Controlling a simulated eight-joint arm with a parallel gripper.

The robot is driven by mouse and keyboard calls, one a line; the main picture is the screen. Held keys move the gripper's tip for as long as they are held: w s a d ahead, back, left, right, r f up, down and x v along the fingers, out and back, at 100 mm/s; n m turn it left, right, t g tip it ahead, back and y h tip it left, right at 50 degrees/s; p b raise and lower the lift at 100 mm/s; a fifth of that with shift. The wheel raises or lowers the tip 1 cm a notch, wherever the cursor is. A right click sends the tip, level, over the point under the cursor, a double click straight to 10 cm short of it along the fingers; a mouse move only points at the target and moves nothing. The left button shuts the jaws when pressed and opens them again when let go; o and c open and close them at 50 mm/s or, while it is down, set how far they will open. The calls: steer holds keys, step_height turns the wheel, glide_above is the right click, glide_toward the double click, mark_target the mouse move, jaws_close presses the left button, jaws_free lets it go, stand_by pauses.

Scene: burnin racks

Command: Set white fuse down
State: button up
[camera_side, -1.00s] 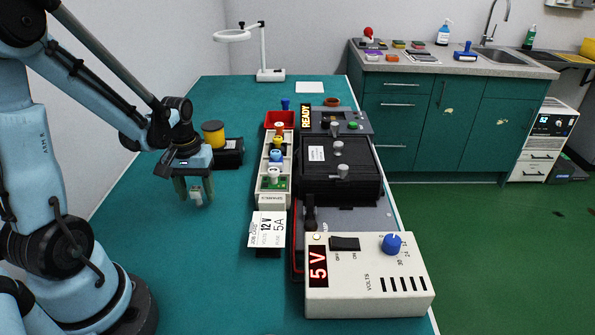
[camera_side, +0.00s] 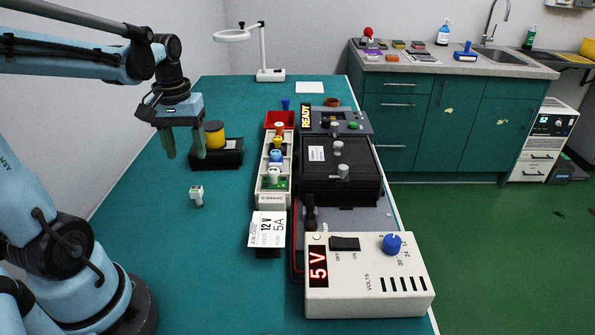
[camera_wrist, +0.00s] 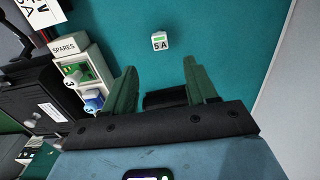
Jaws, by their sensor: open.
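The white fuse (camera_side: 197,195) stands alone on the green bench mat (camera_side: 150,270), left of the fuse rack. In the wrist view the fuse (camera_wrist: 159,40) shows a white cap with a green stripe and the mark "5 A". My gripper (camera_side: 184,155) is open and empty, raised above the mat behind the fuse in the side view. In the wrist view both green fingers of my gripper (camera_wrist: 163,85) are spread apart, and the fuse lies beyond them, touching neither.
The spares rack (camera_side: 262,200) holds several coloured fuses. A black box with a yellow spool (camera_side: 214,134) stands near my gripper. The job card (camera_side: 267,230) reads 12 V, 5 A. The power supply (camera_side: 370,285) displays 5 V. The mat around the fuse is clear.

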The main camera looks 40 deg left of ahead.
steer(key=w+d+m+t, duration=0.2)
steer(key=d+m+t, duration=0.5)
steer(key=d, duration=0.9)
steer(key=shift+w+r+m, duration=0.2)
steer(key=shift+m, duration=0.8)
steer(key=shift+a, duration=0.1)
